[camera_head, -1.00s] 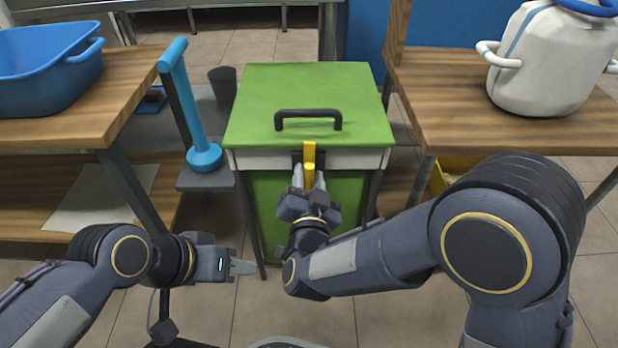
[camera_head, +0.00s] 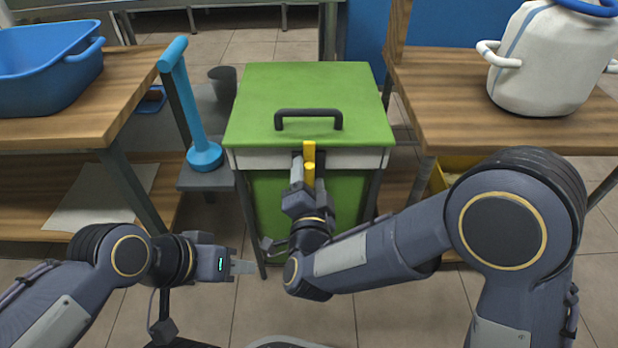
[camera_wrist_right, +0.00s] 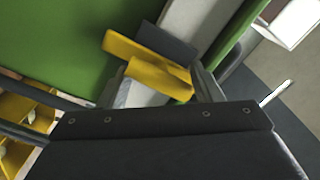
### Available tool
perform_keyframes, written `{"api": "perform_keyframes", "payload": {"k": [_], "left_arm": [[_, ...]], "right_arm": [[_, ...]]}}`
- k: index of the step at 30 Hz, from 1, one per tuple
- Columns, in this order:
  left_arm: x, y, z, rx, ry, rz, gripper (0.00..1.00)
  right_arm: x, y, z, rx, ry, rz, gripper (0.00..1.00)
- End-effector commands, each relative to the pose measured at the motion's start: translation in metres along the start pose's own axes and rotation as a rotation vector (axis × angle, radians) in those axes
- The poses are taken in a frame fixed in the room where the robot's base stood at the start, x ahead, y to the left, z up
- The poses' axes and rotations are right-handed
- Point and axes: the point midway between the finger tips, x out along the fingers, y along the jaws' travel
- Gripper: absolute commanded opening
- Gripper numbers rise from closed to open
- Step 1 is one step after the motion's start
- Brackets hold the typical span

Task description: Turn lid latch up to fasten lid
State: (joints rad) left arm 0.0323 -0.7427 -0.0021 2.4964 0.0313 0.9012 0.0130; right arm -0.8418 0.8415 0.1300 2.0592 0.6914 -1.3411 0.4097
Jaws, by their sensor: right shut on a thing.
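The lid latch (camera_head: 309,152) is yellow and sits at the front edge of the green lid (camera_head: 310,90), below its black handle. In the head view its yellow bar stands upright. My right gripper (camera_head: 303,177) is at the latch's lower part. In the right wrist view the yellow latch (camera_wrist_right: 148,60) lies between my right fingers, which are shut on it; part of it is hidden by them. My left gripper (camera_head: 244,267) hangs in front of the box at the lower left, apart from it. Its fingers are seen edge-on, so their opening is unclear.
A wooden table with a blue basin (camera_head: 50,62) stands at the left, and a blue-handled tool (camera_head: 195,110) stands on a low shelf beside the box. A white container (camera_head: 550,60) stands on the right table. Open tiled floor lies in front.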

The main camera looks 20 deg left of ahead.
Motion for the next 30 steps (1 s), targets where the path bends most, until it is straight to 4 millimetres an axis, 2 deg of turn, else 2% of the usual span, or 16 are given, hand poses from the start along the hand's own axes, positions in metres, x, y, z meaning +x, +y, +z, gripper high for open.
{"api": "perform_keyframes", "payload": {"k": [8,9,12,23,30], "left_arm": [[0.000,0.000,0.000,0.000,0.000,0.000,0.38],[0.000,0.000,0.000,0.000,0.000,0.000,0.38],[0.000,0.000,0.000,0.000,0.000,0.000,0.38],[-0.002,0.001,-0.001,0.000,0.000,0.000,0.38],[-0.010,0.005,-0.005,0.000,0.000,0.000,0.38]], "right_arm": [[0.000,-0.005,0.001,0.028,-0.001,-0.009,0.36],[0.000,-0.005,0.001,0.028,0.000,-0.009,0.63],[0.001,-0.004,0.000,0.026,0.000,-0.008,0.76],[-0.005,-0.003,0.000,0.020,0.001,-0.004,0.77],[-0.043,-0.005,0.000,0.019,-0.003,-0.006,0.77]]}}
